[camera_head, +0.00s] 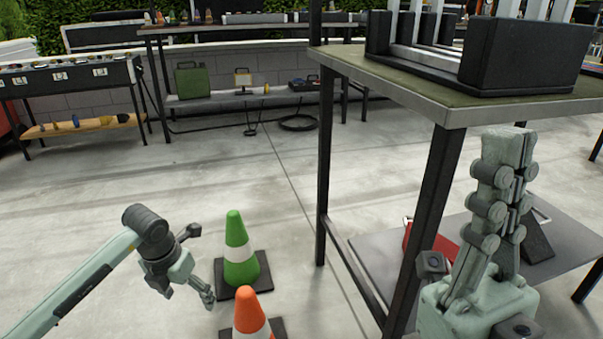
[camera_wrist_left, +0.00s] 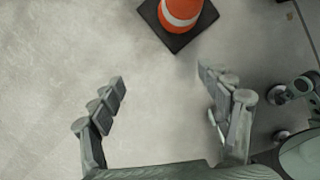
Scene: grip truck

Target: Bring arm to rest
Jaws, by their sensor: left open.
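My left arm comes in from the left in the head view, with its gripper (camera_head: 203,290) low over the floor beside the cones. In the left wrist view this gripper (camera_wrist_left: 162,75) has its fingers spread wide with only bare floor between them. My right gripper (camera_head: 507,185) points up at the lower right of the head view, in front of the workbench. Its fingers overlap in this view, so I cannot tell whether they are apart. I see nothing held in it.
A green cone (camera_head: 237,250) and an orange cone (camera_head: 250,315) stand right of my left gripper. The orange cone (camera_wrist_left: 181,12) also shows ahead of its fingers. A workbench (camera_head: 460,114) with a black rack is close on the right. Open floor (camera_head: 200,185) lies beyond the cones.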

